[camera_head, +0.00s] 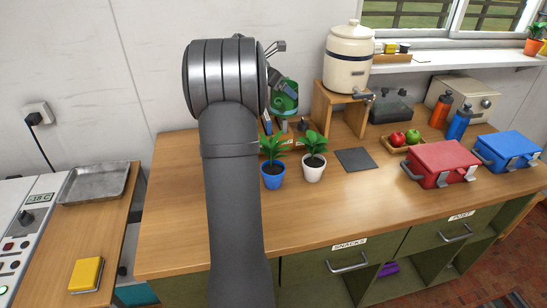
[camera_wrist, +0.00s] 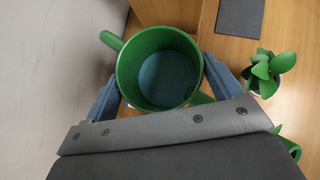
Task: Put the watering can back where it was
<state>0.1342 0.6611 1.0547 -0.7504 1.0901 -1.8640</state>
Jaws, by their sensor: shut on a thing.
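The green watering can (camera_head: 285,104) is at the back of the wooden counter, left of the dispenser stand, partly hidden by my arm. In the wrist view the watering can (camera_wrist: 146,54) is seen from above, with an open round rim, a blue-grey inside and a handle at its upper left. My gripper (camera_wrist: 162,88) is shut on it, one blue-grey finger on each side. In the head view my gripper (camera_head: 287,87) shows only in part. Whether the can's base touches the counter cannot be told.
Blue-potted (camera_head: 273,176) and white-potted (camera_head: 313,168) plants stand in front of the can. A dark square mat (camera_head: 354,159) lies bare to their right. The cream dispenser (camera_head: 348,60) stands on a wooden stand (camera_head: 323,100). Red (camera_head: 440,163) and blue (camera_head: 507,151) boxes are farther right.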

